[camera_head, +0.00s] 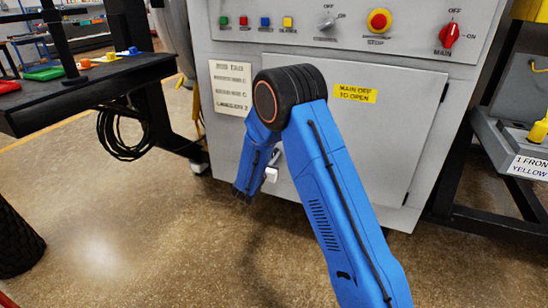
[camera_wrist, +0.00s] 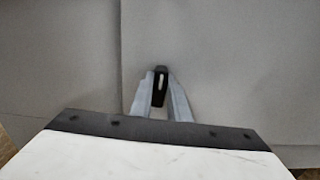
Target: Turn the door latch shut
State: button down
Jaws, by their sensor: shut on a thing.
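The grey cabinet door (camera_head: 390,135) is on the front of the furnace cabinet and looks flush with it. In the wrist view the door (camera_wrist: 235,60) fills the right side, with its vertical edge seam left of my gripper. My gripper (camera_wrist: 160,88) has its two grey fingers converging on a small dark piece with a pale strip, which appears to be the door latch (camera_wrist: 160,76). The fingers hide most of it, so its turn angle is unclear. In the head view my blue arm covers the latch, and only a pale bit of my gripper (camera_head: 272,173) shows.
A control panel above the door has coloured buttons, a red emergency stop (camera_head: 379,20) and a red MAIN knob (camera_head: 448,35). A yellow label (camera_head: 355,93) reads "MAIN OFF TO OPEN". A dark bench (camera_head: 90,85) stands left, a grey bin (camera_head: 500,140) right. The floor in front is clear.

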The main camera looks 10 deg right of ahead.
jog(key=shift+f+n, duration=0.1)
jog(key=shift+n, duration=0.2)
dwell(0.4)
jog(key=c, duration=1.7)
grip_release()
jog(key=v, duration=1.7)
jog(key=shift+s+a, duration=0.1)
jog(key=shift+s, duration=0.05)
